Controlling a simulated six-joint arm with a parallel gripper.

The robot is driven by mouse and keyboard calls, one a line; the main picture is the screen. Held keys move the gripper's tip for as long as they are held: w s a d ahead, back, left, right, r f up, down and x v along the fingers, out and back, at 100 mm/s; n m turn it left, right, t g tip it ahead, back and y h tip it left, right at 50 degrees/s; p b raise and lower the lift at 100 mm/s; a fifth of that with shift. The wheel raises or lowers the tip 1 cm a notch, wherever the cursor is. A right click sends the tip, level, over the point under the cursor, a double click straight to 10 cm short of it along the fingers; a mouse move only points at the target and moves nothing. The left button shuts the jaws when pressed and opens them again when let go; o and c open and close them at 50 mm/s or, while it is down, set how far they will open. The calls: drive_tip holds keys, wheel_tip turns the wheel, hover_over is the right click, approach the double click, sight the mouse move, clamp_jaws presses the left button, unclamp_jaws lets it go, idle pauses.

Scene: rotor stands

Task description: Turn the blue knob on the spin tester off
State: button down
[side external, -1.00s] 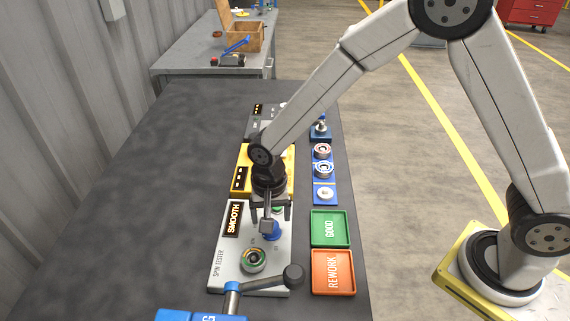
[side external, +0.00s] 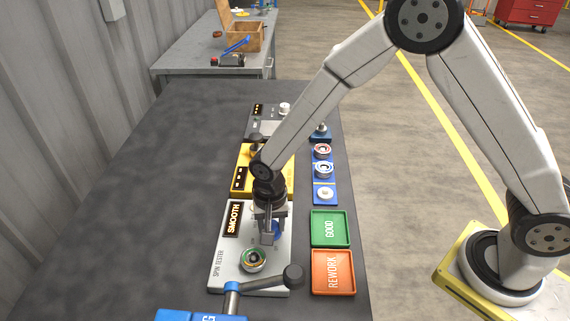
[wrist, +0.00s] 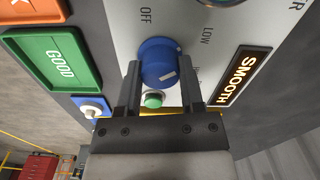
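The spin tester (side external: 225,262) is a light grey panel with a display (side external: 234,219) reading SMOOTH. Its blue knob (wrist: 160,62) shows in the wrist view between my fingertips, with labels OFF and LOW beside it. The white mark on the knob points to the lower right of that view, away from OFF, toward a partly hidden label. My gripper (wrist: 162,70) is open, with one finger on each side of the knob and a narrow gap at each side. In the side view my gripper (side external: 269,232) is low over the panel and partly hides the knob.
A green button (wrist: 153,100) sits close to the knob, between my fingers. A rotor (side external: 254,260) sits on the tester, with a dark-knobbed lever (side external: 292,275) nearby. Green GOOD (side external: 331,213) and orange REWORK (side external: 316,286) trays lie to the right. A yellow station (side external: 240,191) stands behind.

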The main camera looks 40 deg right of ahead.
drive_tip(key=shift+n, duration=0.3)
drive_tip(key=n, duration=0.6)
drive_tip(key=shift+n, duration=0.3)
drive_tip(key=n, duration=0.6)
drive_tip(key=shift+n, duration=0.4)
drive_tip(key=shift+c, duration=1.1)
unclamp_jaws()
drive_tip(key=shift+r, duration=0.1)
drive_tip(key=shift+r, duration=3.8)
